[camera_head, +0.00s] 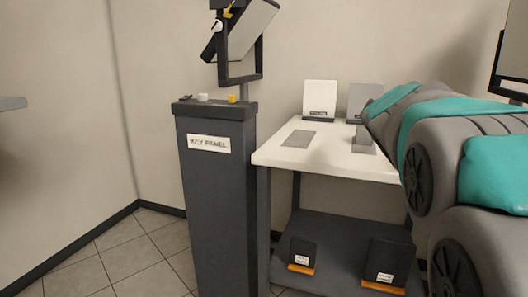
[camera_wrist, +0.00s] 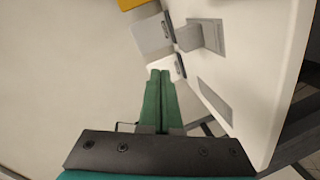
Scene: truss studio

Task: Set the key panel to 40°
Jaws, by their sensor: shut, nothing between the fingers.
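The key panel (camera_head: 246,28) is a tilted flat panel held in a dark yoke. The yoke stands on a tall dark grey pedestal (camera_head: 215,200) labelled "KEY PANEL", left of the white table. A small orange-yellow part and a white round part (camera_head: 216,25) show at the panel's left side. I cannot read any angle. A white knob (camera_head: 203,97) and a yellow knob (camera_head: 232,99) sit on the pedestal top. In the wrist view my gripper (camera_wrist: 160,72) has its green fingers together, empty, over the table's edge area. In the head view my arm hides it. It is apart from the panel.
The white table (camera_head: 345,163) carries two upright cards (camera_head: 320,97) (camera_head: 363,98), a flat grey plate (camera_head: 299,139) and a grey block (camera_head: 364,138). Its lower shelf (camera_head: 335,268) holds two dark boxes (camera_head: 302,252) (camera_head: 388,261). The floor left of the pedestal is clear.

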